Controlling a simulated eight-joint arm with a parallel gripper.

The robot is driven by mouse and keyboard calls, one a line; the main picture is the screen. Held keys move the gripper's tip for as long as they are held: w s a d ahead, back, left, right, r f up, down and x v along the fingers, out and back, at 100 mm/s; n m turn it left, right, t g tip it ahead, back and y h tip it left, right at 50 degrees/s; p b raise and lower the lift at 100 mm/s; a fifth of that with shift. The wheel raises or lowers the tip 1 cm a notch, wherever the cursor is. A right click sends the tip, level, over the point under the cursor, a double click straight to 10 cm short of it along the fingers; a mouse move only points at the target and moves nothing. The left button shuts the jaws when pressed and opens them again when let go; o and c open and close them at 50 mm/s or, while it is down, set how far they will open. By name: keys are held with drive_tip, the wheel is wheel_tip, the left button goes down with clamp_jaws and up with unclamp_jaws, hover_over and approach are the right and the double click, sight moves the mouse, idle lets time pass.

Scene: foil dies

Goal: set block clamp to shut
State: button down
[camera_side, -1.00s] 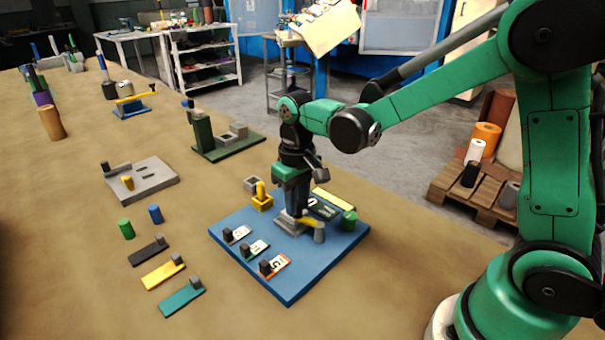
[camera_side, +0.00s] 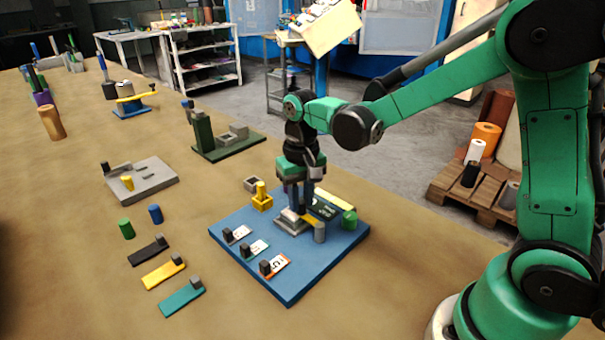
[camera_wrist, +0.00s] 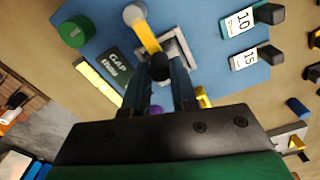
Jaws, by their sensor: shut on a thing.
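The block clamp stands on the blue board (camera_side: 285,287). It shows a grey square block (camera_wrist: 184,46), a yellow lever (camera_wrist: 146,36) and a grey post (camera_wrist: 133,14) at one end of the lever. In the side view the yellow lever (camera_side: 309,219) runs from beneath my gripper to the grey post (camera_side: 320,232). A dark knob (camera_wrist: 159,66) sits at the other lever end, over the block. My gripper (camera_wrist: 160,75) points down with its fingers shut around this knob; it also shows in the side view (camera_side: 301,208). What lies inside the block is hidden.
A dark panel reading GAP (camera_wrist: 115,66) and a green cylinder (camera_side: 349,221) stand close beside the clamp. Three numbered tags with dark knobs, such as one marked 10 (camera_wrist: 239,21), line the board's front. A yellow holder (camera_side: 262,202) is at its left.

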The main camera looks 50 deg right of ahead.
sight(302, 201)
drive_tip(key=c, duration=0.7)
unclamp_jaws()
drive_tip(key=shift+r, duration=2.85)
drive_tip(key=s+r+n+t, duration=0.1)
drive_tip(key=s+n+t, duration=0.2)
drive_tip(key=s+t, duration=0.4)
drive_tip(key=shift+s+a+r+n, duration=0.15)
drive_tip(key=shift+s+a+n, duration=0.15)
drive_tip(key=shift+n, duration=0.1)
